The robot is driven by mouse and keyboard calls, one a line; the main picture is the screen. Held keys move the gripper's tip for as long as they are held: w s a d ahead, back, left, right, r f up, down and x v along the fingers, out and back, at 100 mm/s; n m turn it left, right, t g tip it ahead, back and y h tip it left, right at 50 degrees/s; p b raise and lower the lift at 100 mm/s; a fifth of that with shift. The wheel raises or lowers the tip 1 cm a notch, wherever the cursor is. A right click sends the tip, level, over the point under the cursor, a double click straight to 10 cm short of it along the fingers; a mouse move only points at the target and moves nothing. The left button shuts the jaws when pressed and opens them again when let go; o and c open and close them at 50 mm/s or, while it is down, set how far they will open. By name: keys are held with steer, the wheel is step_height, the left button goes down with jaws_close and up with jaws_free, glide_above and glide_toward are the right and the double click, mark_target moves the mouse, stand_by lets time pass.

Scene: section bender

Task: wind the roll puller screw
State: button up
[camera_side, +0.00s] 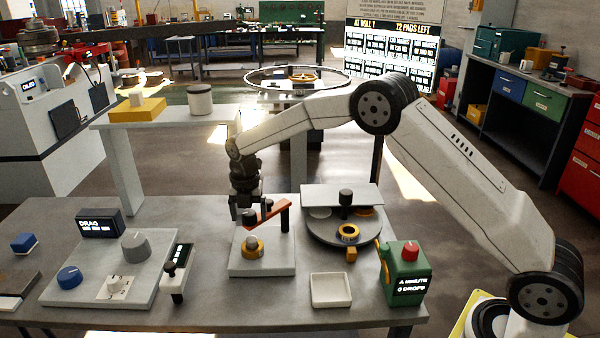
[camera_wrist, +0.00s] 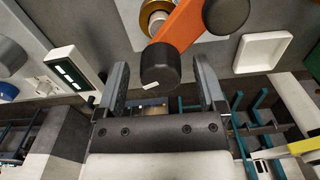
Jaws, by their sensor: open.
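The roll puller is an orange crank arm (camera_side: 266,212) above a brass-coloured ring (camera_side: 253,248) on a square grey plate (camera_side: 262,266). In the wrist view the orange arm (camera_wrist: 181,29) runs from a dark hub at the upper right down to a black knob (camera_wrist: 159,68) with a white mark. My gripper (camera_side: 243,213) points down at the left end of the crank. In the wrist view my gripper (camera_wrist: 161,72) is open, with the knob centred between or just beyond its fingertips. No finger visibly touches it. The screw itself is largely hidden.
A turntable (camera_side: 335,236) with a flat plate over it stands right of the crank. A white tray (camera_side: 331,290) and a green box with a red button (camera_side: 404,270) are at the front right. A small lever unit (camera_side: 175,275) and the drag panel (camera_side: 98,223) lie left.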

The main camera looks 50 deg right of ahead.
mark_target(249, 212)
steer(key=shift+r, duration=3.95)
steer(key=n, duration=0.4)
steer(key=shift+f+n, duration=0.1)
steer(key=shift+n, duration=0.2)
steer(key=shift+f, duration=3.9)
